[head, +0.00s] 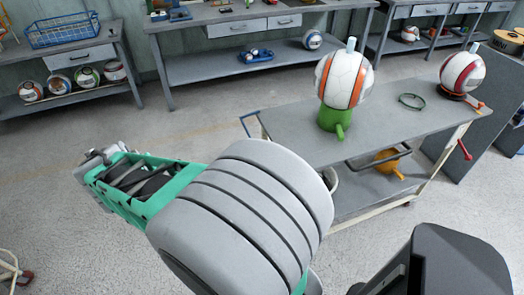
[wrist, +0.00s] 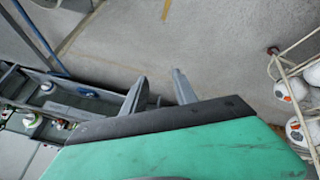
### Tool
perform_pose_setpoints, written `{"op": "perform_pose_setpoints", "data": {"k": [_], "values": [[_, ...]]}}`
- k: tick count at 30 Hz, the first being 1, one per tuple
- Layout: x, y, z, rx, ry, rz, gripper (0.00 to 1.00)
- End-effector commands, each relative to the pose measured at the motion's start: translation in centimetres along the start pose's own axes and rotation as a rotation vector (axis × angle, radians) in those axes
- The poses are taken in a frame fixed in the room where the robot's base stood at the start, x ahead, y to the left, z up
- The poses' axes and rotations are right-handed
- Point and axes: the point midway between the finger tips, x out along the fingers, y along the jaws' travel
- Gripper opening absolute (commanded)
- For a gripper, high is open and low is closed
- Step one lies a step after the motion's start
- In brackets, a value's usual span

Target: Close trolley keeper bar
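The trolley (head: 382,133) stands at the right in the head view, with a grey top, a lower shelf and a cream frame. A dark looped bar (head: 378,159) juts from its near long side, below the top; it looks like the keeper bar, but I cannot tell for sure. A blue bar (head: 250,116) shows at its left end. My gripper (head: 92,165) is far left of the trolley, over open floor, touching nothing there. In the wrist view its two fingers (wrist: 160,92) are apart with nothing between them. My arm hides part of the trolley's left end.
On the trolley top are a ball (head: 344,80) on a green stand (head: 335,118), a green ring (head: 411,101) and another ball (head: 461,72). An orange object (head: 388,161) is on the lower shelf. Benches line the back. A rack with white balls (wrist: 299,91) is right in the wrist view.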

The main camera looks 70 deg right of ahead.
Motion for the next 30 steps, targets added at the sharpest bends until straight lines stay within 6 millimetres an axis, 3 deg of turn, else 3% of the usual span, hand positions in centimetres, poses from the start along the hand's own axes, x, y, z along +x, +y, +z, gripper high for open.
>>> {"op": "perform_pose_setpoints", "data": {"k": [1, 3, 6, 9, 14, 24, 30], "values": [[7.8, 4.2, 2.2, 0.028, -0.003, 0.158, 0.34], [14.0, 12.2, 4.2, 0.009, 0.012, 0.421, 0.34], [19.6, 22.3, 9.0, -0.149, -0.026, 0.794, 0.34], [21.0, 27.4, 12.0, -0.351, -0.083, 1.030, 0.34], [21.0, 29.7, 13.0, -0.513, -0.126, 1.151, 0.34], [22.9, 34.8, 11.9, -0.518, -0.125, 1.158, 0.34], [23.8, 36.4, 11.4, -0.521, -0.121, 1.155, 0.34]]}}
